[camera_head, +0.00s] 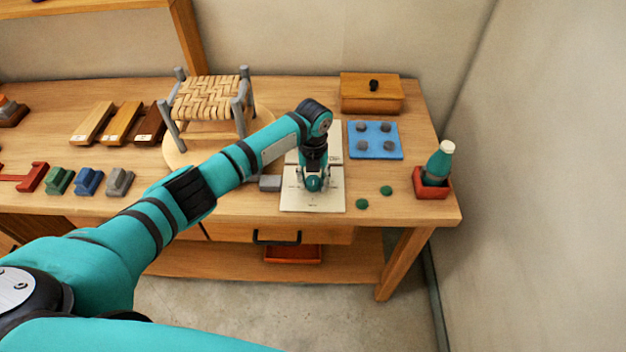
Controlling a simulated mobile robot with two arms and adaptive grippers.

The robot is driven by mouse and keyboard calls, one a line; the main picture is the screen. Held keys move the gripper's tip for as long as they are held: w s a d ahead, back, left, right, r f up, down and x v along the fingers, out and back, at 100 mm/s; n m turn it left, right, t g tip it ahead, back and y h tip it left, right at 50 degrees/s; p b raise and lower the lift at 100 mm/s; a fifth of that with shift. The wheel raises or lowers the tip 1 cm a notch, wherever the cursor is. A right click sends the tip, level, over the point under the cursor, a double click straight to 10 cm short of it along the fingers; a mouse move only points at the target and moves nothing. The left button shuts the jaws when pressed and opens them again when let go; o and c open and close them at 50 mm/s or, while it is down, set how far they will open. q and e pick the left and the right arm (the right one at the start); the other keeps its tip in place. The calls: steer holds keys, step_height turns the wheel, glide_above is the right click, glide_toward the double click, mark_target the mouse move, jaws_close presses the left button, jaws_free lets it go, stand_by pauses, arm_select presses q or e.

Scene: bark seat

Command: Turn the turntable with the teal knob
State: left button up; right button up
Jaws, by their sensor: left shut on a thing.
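The turntable (177,157) is a round wooden disc on the bench, left of my left gripper. A small stool (207,98) with grey legs and a woven bark seat stands on it. My left gripper (313,183) points down over a pale board at the bench's front and is shut on the teal knob (314,184), a small round thing between its fingers. The fingers and wrist hide part of the knob and the board behind it. My right gripper is out of view.
The pale board (299,204) lies under the gripper, with a grey block (270,183) beside it. A blue mat (389,153) with dark pieces, a wooden box (371,104), green discs (362,204) and a bottle (440,162) in a red tray (432,192) are to the right.

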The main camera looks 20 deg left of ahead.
mark_target(313, 179)
arm_select(q)
steer(key=shift+w+r, duration=0.1)
stand_by(0.4)
steer(key=o, duration=1.2)
steer(key=shift+c, duration=0.2)
step_height(313, 179, up, 12)
